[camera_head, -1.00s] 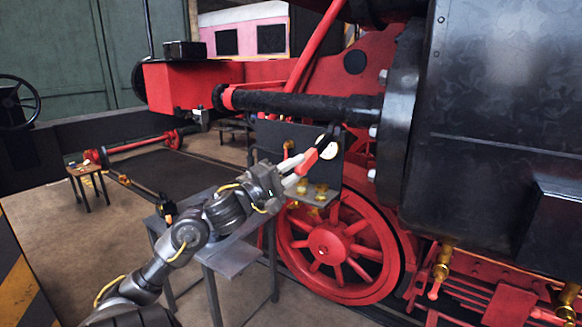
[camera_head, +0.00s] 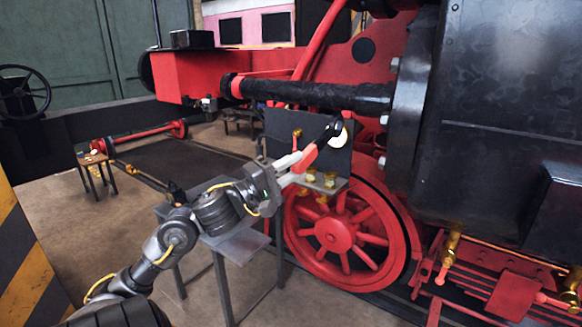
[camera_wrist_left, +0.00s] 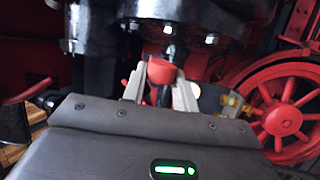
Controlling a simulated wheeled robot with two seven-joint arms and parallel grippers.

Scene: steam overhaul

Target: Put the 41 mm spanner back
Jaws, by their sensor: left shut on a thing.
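The spanner (camera_head: 304,158) has a red handle and a black head, which points up and to the right. My left gripper (camera_head: 290,168) is shut on its red handle and holds it in front of a dark upright board (camera_head: 283,130). The black head overlaps the board near a white disc (camera_head: 341,138); I cannot tell whether it touches. In the left wrist view the red handle (camera_wrist_left: 163,72) sits between my left fingers (camera_wrist_left: 160,88), with the dark shaft running beyond. The size marking is not readable. My right gripper is out of view.
A shelf (camera_head: 343,186) with brass fittings (camera_head: 329,180) juts below the board. A grey metal table (camera_head: 240,238) stands below my left forearm. The locomotive's red wheel (camera_head: 335,235) and black cylinder (camera_head: 490,120) are close on the right. A small wooden stool (camera_head: 93,159) stands far left.

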